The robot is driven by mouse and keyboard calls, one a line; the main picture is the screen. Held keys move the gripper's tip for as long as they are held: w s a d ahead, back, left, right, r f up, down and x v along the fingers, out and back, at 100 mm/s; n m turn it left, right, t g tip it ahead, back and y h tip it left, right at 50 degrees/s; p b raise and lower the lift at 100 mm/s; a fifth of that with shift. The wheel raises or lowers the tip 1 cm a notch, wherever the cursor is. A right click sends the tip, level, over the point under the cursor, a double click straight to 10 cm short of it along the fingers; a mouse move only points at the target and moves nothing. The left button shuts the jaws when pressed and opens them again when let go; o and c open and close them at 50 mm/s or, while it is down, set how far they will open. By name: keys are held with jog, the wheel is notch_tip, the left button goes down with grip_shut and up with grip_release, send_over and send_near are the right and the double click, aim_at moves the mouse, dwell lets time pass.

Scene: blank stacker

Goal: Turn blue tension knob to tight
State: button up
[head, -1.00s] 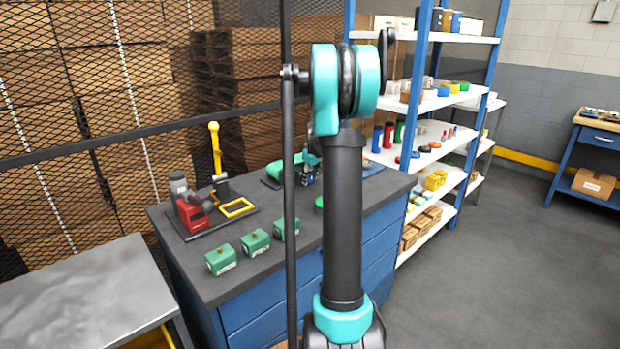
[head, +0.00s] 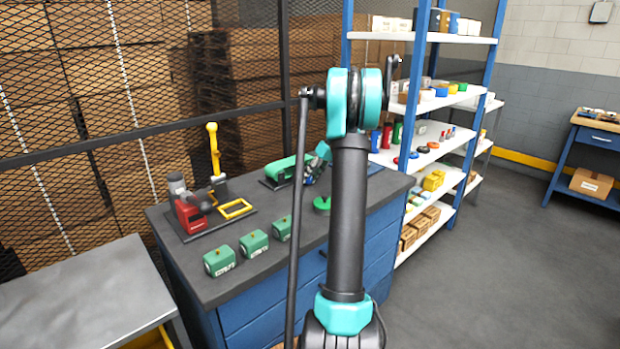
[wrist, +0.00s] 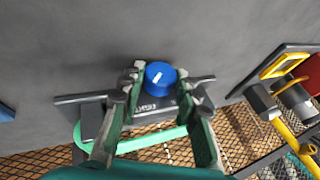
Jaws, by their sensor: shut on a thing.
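The blue tension knob (wrist: 160,75) shows in the wrist view, round with a short white pointer line that leans slightly right of straight up. It sits on a dark machine base with a small pale label below it, which I cannot read. My gripper (wrist: 163,86) has one green-padded finger on each side of the knob and is shut on it.
The grey bench top (head: 250,275) holds several green boxes (head: 219,261), a round green piece (head: 322,204) and a red press with a yellow lever (head: 214,150). A mesh fence stands behind. A blue shelf rack (head: 432,130) is at right.

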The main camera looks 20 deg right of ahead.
dwell(0.4)
jog(key=o, duration=1.2)
jog(key=shift+c, duration=0.2)
